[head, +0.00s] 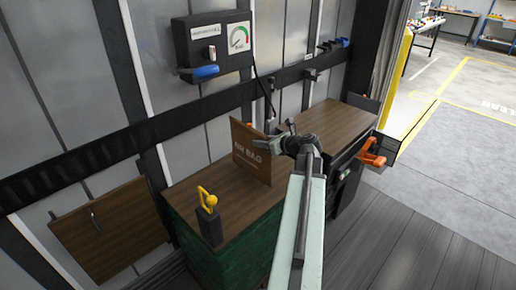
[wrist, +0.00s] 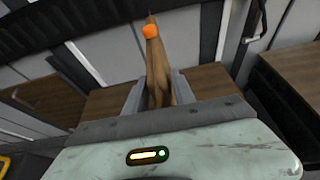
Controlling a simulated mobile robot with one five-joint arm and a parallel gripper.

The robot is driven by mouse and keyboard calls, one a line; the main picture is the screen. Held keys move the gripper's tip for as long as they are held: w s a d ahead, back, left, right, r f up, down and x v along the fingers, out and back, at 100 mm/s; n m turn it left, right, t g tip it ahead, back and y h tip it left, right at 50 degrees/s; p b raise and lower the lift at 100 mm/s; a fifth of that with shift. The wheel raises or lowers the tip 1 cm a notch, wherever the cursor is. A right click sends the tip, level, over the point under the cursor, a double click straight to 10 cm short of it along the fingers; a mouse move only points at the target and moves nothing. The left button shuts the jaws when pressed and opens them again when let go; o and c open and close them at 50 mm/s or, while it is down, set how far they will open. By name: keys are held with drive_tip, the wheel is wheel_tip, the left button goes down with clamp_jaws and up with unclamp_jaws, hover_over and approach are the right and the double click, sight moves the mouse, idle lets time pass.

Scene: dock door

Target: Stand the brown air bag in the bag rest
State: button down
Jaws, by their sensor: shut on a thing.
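The brown air bag (head: 250,155), a flat panel with "AIR BAG" lettering, is upright over the right part of the brown top of a green-sided stack (head: 185,195). I cannot tell if its lower edge touches that top. My gripper (head: 286,146) is shut on its right edge. In the wrist view the bag (wrist: 158,65) shows edge-on between the two fingers (wrist: 157,95), with an orange cap (wrist: 151,31) near its far end. I cannot pick out the bag rest for certain.
A black block with a yellow hook (head: 208,200) stands on the green stack's top. A gauge box (head: 213,45) with a blue handle is on the wall. A brown board (head: 110,230) leans at left. A second brown-topped stack (head: 335,125) is behind my arm. Open floor lies right.

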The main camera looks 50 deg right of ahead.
drive_tip(key=shift+w+a+f, duration=0.25)
drive_tip(key=shift+w+f, duration=0.05)
drive_tip(key=shift+f, duration=0.15)
drive_tip(key=c, duration=1)
unclamp_jaws()
drive_tip(key=shift+c, duration=0.2)
drive_tip(key=p+v, duration=0.5)
drive_tip(key=v, duration=0.7)
drive_tip(key=shift+r, duration=0.35)
